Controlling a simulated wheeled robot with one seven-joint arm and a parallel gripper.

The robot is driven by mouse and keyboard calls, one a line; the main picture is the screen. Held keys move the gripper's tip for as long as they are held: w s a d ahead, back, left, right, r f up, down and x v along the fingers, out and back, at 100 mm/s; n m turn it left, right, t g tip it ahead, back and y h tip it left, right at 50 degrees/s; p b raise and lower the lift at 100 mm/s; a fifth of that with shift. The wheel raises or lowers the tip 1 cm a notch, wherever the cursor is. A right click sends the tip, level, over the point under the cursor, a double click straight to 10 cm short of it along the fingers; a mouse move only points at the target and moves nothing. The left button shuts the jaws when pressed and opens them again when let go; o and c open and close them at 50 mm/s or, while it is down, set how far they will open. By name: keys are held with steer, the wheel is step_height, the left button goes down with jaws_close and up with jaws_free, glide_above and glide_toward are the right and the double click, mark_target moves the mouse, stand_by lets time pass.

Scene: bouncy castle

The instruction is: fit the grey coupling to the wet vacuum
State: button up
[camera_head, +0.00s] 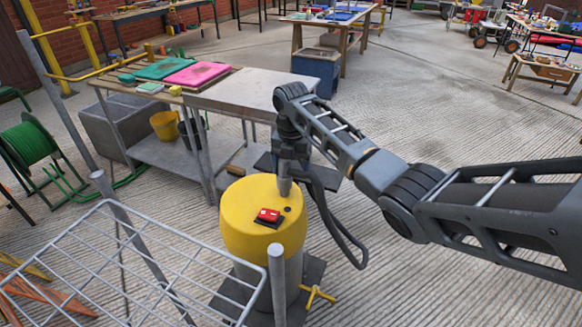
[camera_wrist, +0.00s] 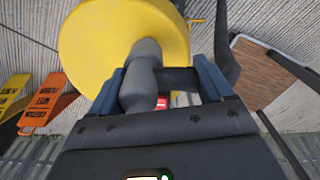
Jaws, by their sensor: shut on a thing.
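The wet vacuum (camera_head: 240,222) is a yellow-topped drum with a grey body, standing upright with a red switch (camera_head: 269,215) on its lid. A small dark spot, perhaps the inlet, shows on the lid close to the coupling's tip. The grey coupling (camera_head: 284,187) points down over the back right of the lid. I cannot tell whether its tip touches the lid. My gripper (camera_head: 291,160) is shut on the coupling from above. In the wrist view the coupling (camera_wrist: 143,75) lies between the fingers, its far end against the yellow lid (camera_wrist: 100,35).
A dark hose (camera_head: 340,240) loops down right of the vacuum. A wire rack (camera_head: 130,265) and a grey post (camera_head: 277,285) stand close in front. A metal workbench (camera_head: 235,95) stands behind, with a green hose reel (camera_head: 28,145) to the left. The floor at right is open.

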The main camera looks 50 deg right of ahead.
mark_target(291, 177)
steer(key=shift+f+b, duration=0.9)
steer(key=shift+f, duration=0.85)
stand_by(1.1)
steer(key=o, duration=0.9)
steer(key=shift+r, duration=0.15)
steer(key=shift+r, duration=3.8)
